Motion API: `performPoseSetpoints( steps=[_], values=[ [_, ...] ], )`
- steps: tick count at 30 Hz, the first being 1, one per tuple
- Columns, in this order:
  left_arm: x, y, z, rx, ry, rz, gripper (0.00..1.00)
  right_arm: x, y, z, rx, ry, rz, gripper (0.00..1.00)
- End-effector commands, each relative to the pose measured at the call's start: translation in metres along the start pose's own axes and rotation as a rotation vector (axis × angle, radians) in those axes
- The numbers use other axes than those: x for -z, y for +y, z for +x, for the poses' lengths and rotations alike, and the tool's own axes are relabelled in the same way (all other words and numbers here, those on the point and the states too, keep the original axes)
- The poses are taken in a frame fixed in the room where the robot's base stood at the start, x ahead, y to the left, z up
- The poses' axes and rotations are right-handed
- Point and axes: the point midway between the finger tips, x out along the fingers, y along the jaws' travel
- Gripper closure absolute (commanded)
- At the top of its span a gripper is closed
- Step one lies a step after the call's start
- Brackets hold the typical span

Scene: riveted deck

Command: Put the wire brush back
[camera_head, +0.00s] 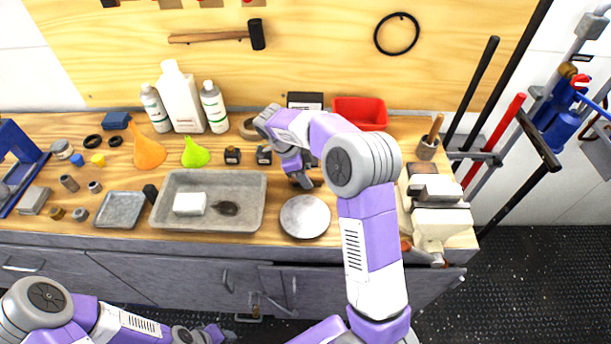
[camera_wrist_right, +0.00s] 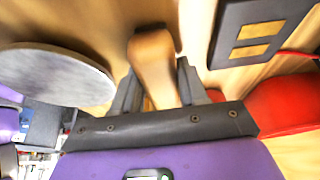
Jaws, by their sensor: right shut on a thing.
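My right gripper (camera_head: 303,181) is low over the workbench, just behind a round grey disc (camera_head: 305,216). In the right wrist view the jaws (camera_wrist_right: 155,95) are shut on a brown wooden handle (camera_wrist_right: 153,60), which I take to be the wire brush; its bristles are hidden. In the head view only a small brown part of the brush (camera_head: 317,183) shows beside the jaws. The disc also shows at the left of the wrist view (camera_wrist_right: 55,75). My left gripper (camera_head: 205,334) is at the bottom edge, in front of the cabinets, and its jaws are unclear.
A red bin (camera_head: 360,112) and a dark box (camera_head: 305,101) stand behind the right gripper. A grey tray (camera_head: 180,218) holds a white block and a dark lump. A cup with a wooden handle (camera_head: 428,147) stands right. A hammer (camera_head: 215,37) and black ring (camera_head: 397,34) hang on the board.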

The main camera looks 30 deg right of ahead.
Motion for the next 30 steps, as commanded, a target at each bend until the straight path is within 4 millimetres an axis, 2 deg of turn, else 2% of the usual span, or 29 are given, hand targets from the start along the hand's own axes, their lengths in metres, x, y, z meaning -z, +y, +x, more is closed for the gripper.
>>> performPoseSetpoints(
  steps=[8, 9, 14, 25, 30],
  values=[
    [0.000, -0.001, 0.002, 0.000, 0.000, 0.000, 0.64, -0.001, 0.000, 0.002, 0.001, -0.001, 0.000, 0.86],
    [0.000, -0.001, 0.003, 0.000, 0.000, 0.000, 0.64, -0.001, 0.000, 0.002, 0.001, -0.001, -0.001, 0.56],
    [0.000, -0.001, 0.002, 0.000, 0.000, 0.000, 0.64, -0.001, 0.000, 0.001, 0.001, -0.001, -0.001, 0.32],
    [0.000, 0.001, -0.002, 0.000, 0.000, 0.000, 0.64, 0.001, 0.000, -0.003, 0.001, -0.001, 0.000, 0.32],
    [-0.001, 0.004, -0.011, 0.000, 0.000, 0.000, 0.64, 0.001, -0.001, -0.033, 0.006, -0.002, 0.000, 0.32]
  ],
)
